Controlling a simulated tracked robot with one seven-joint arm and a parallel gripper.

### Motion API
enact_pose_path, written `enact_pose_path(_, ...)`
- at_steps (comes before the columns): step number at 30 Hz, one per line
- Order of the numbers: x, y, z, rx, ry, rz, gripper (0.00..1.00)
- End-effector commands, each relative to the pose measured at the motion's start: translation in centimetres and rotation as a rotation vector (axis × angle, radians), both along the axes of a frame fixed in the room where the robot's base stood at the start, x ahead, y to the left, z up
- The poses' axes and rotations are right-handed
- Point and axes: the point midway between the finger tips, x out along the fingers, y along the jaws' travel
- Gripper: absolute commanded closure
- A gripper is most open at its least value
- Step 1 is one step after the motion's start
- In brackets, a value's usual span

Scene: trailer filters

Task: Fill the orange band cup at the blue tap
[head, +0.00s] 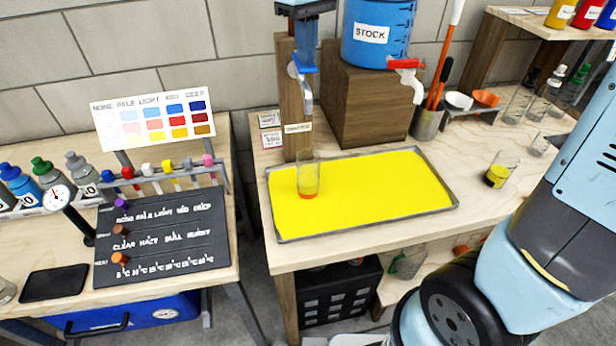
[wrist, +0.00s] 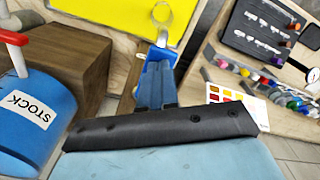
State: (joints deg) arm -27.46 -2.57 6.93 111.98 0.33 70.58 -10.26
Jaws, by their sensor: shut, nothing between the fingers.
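A clear cup with an orange band (head: 307,195) near its base stands upright in the yellow tray (head: 450,207), under the tap on the wooden post; its rim also shows in the wrist view (wrist: 162,12). Whether it holds liquid I cannot tell against the yellow. My gripper (head: 305,68) is shut and empty, pointing down in front of the post. In the wrist view its blue fingers (wrist: 156,82) point towards the cup. The pale tap spout (head: 303,86) shows just below the fingertips; the handle is largely hidden, and I cannot tell whether they touch.
A blue STOCK tank (head: 378,35) with a red-handled tap (head: 403,66) sits on a wooden block (head: 372,110) right of the post. A dark-banded cup (head: 498,172) and several glasses stand at the right. A colour chart (head: 153,122) and a dark board (head: 160,240) are at the left.

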Motion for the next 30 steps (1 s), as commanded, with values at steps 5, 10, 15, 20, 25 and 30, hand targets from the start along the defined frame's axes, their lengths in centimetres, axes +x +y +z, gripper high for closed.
enact_pose_path(5,0.0,0.0,-0.6,-0.001,0.001,0.0,1.0)
enact_pose_path(10,0.0,0.0,-1.2,-0.001,0.001,0.0,1.0)
enact_pose_path(15,0.0,0.0,-1.7,0.0,0.0,0.0,1.0)
enact_pose_path(20,0.0,0.0,-2.0,0.0,0.0,0.0,1.0)
enact_pose_path(25,0.0,0.0,-2.0,0.0,0.0,0.0,1.0)
enact_pose_path(30,0.0,0.0,-2.0,0.0,0.0,0.0,1.0)
